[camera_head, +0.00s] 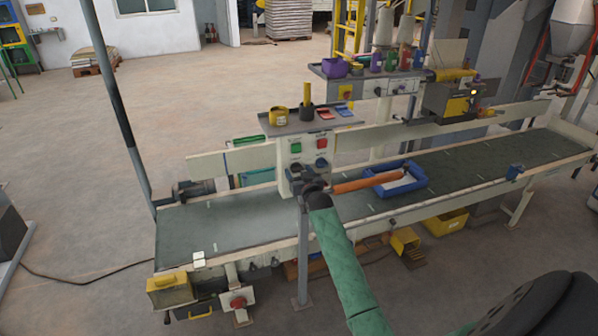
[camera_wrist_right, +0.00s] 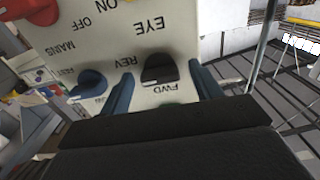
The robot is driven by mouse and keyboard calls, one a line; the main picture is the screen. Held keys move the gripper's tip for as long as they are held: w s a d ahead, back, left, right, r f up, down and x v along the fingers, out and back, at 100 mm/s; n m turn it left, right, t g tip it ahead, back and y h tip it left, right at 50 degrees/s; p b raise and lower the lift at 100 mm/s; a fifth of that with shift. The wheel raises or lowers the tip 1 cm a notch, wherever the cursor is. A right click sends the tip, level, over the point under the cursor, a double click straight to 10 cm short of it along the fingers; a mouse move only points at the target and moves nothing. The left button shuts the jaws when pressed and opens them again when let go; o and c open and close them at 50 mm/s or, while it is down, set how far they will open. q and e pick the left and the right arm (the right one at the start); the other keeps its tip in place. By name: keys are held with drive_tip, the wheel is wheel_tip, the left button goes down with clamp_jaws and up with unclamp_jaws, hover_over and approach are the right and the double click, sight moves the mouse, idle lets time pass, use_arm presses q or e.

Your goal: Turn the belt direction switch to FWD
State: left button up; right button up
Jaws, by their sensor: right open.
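The belt direction switch is a black knob (camera_wrist_right: 158,69) on the pale control panel, with REV and FWD printed beside it; the panel appears upside down in the right wrist view. I cannot tell clearly which label its pointer faces. My right gripper (camera_wrist_right: 163,74) is open, with one blue finger on each side of the knob; contact cannot be made out. In the head view the right gripper (camera_head: 311,184) is at the front of the control box (camera_head: 295,148), at the end of my green-sleeved arm, and hides the lower panel. My left gripper is not in view.
A blue knob (camera_wrist_right: 88,83) and a red button (camera_wrist_right: 30,9) are near on the panel. A shelf (camera_head: 330,122) with cups tops the box. A yellow bin (camera_head: 446,222) is below.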

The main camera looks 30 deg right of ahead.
drive_tip(key=c, duration=1)
